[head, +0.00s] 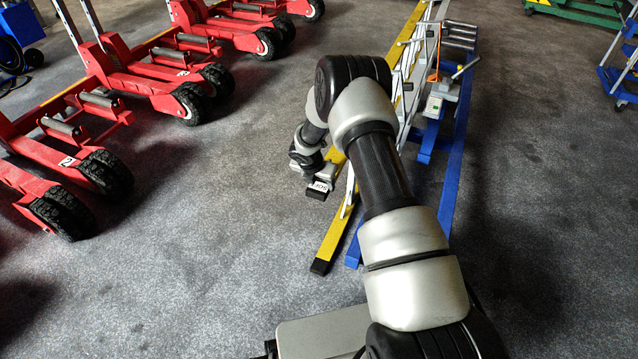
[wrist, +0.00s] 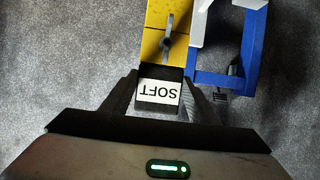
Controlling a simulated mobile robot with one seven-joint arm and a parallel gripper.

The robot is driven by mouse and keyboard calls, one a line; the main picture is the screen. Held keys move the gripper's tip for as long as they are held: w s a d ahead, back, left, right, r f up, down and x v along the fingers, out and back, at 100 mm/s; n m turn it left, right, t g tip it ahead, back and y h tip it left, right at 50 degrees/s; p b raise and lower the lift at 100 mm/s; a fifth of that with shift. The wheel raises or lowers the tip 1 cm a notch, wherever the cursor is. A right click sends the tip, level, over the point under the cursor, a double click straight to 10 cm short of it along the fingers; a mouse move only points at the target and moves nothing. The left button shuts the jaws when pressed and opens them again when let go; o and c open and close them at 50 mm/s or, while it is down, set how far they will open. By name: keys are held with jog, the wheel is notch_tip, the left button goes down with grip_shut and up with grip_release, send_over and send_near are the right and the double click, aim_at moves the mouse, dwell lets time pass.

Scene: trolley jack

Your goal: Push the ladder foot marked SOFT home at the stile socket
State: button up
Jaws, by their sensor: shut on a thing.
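The ladder foot marked SOFT (wrist: 158,93) is a black block with a white label, which reads upside down in the wrist view. My gripper (wrist: 160,82) is shut on it, one finger on each side. The foot also shows in the head view (head: 318,187), below my wrist. A yellow stile (wrist: 160,32) with a grey wing-like fastener (wrist: 168,36) runs straight above the foot in the wrist view. The foot's black upper edge meets the stile's end there. The socket opening is hidden, and I cannot tell how deep the foot sits.
Another yellow stile (head: 335,237) ends in a black foot nearer to me. Blue framing (wrist: 223,78) lies close right of the held foot. Red trolley jacks (head: 75,165) stand at left.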

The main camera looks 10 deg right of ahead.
jog(key=o, duration=1.2)
jog(key=p+v, duration=0.3)
jog(key=v, duration=1.4)
jog(key=shift+r+p, duration=0.25)
jog(key=shift+p, duration=0.1)
jog(key=s+d+r+m, duration=0.2)
jog(key=s+r+m, duration=0.25)
jog(key=r, duration=0.45)
jog(key=s+d+r+m, duration=0.1)
jog(key=s+r+m, duration=0.35)
jog(key=r, duration=0.35)
jog(key=s+d+r+m, duration=0.25)
jog(key=r+m, duration=0.35)
jog(key=r, duration=0.3)
jog(key=s+a+r+m+t+y, duration=0.15)
jog(key=s+r+m, duration=0.25)
jog(key=s+m, duration=0.45)
jog(key=s+a+r+m+y, duration=0.1)
jog(key=s+a+r+m, duration=0.3)
jog(key=s, duration=0.8)
jog(key=shift+m, duration=0.65)
jog(key=r+p, duration=1)
jog(key=p, duration=0.1)
jog(key=s+r+p, duration=0.1)
jog(key=r+p, duration=0.4)
jog(key=r, duration=0.1)
jog(key=shift+d+p, duration=0.35)
